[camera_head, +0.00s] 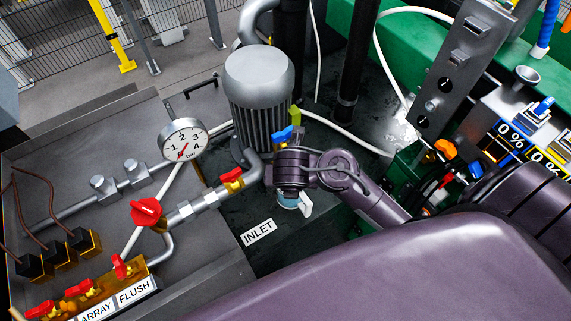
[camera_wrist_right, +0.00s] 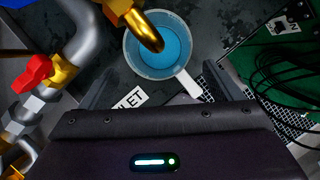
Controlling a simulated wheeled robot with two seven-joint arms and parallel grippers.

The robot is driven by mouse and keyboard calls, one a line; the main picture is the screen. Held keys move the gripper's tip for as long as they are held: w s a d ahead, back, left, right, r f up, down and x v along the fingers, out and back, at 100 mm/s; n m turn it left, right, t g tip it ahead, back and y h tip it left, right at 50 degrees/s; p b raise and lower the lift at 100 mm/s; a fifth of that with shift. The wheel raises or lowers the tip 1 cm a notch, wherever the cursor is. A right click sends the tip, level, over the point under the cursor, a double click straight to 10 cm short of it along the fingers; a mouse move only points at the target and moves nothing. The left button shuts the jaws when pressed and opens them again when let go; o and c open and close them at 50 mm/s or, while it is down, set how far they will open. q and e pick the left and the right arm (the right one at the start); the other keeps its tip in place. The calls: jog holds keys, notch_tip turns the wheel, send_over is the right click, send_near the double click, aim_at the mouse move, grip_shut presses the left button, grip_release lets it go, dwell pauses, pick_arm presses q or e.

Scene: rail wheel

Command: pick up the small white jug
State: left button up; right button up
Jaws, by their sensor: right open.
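The small white jug (camera_wrist_right: 130,60) holds blue liquid and stands upright on the dark floor plate under a brass spout (camera_wrist_right: 148,32), seen from above in the right wrist view. Its white handle (camera_wrist_right: 187,83) points towards the wrist. In the head view my right wrist hides much of the jug (camera_head: 288,201); part of its blue and the white handle show below the wrist. My right gripper (camera_wrist_right: 158,80) is open and empty, its two grey fingers spread on either side of the handle, apart from the jug. My left gripper is not in view.
A red-handled valve (camera_wrist_right: 33,73) and pipes are left of the jug. An INLET label (camera_head: 259,232) lies on the plate. A grey motor (camera_head: 259,90) and a gauge (camera_head: 184,140) stand nearby. A green panel with dark cables (camera_wrist_right: 280,75) is on the right.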

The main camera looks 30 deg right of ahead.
jog(key=b, duration=0.2)
send_over(288, 204)
jog(key=w+d, duration=0.2)
notch_tip(288, 204, down, 6)
jog(key=shift+f, duration=0.15)
jog(key=shift+w+f, duration=0.1)
jog(key=shift+f, duration=0.2)
jog(key=c, duration=1)
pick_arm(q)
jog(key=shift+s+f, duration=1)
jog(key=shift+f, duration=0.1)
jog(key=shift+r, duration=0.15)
pick_arm(e)
jog(key=shift+r, duration=0.1)
